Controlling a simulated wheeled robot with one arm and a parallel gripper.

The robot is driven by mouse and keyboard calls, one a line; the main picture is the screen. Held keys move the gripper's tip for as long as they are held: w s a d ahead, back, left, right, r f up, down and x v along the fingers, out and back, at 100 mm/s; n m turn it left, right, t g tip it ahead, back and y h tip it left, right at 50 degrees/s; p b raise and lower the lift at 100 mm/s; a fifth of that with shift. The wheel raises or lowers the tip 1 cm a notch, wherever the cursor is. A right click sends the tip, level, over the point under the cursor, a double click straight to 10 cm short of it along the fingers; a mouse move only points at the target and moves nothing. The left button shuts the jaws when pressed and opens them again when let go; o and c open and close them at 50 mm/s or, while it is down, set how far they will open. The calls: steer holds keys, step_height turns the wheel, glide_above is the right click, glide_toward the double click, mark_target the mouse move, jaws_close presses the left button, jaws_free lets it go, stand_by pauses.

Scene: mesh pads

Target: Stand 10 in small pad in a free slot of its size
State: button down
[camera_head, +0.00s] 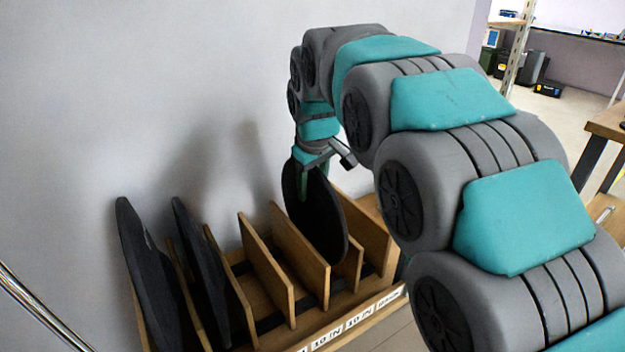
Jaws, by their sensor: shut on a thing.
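My gripper (304,178) is shut on a black round pad (328,222) and holds it upright, by its upper part. The pad hangs over the right part of a wooden slotted rack (256,291), between upright dividers. Its lower edge is in front of a short divider at the right. I cannot tell whether it touches the rack floor. Two larger black pads stand in the left slots, one at the far left (148,272) and one beside it (203,270). The front labels (358,319) are partly readable, some as "10 IN".
Wooden dividers (267,265) stand between the slots, and the middle slots look empty. A grey wall (180,70) is close behind the rack. A metal rod (35,305) crosses the lower left. A table (608,122) stands at the far right.

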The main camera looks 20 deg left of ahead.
mark_target(314, 180)
steer(key=shift+f+b, duration=0.8)
steer(key=shift+f, duration=1.55)
steer(key=shift+c, duration=1)
jaws_free()
steer(key=shift+f, duration=0.1)
steer(key=v, duration=0.8)
steer(key=shift+f, duration=0.1)
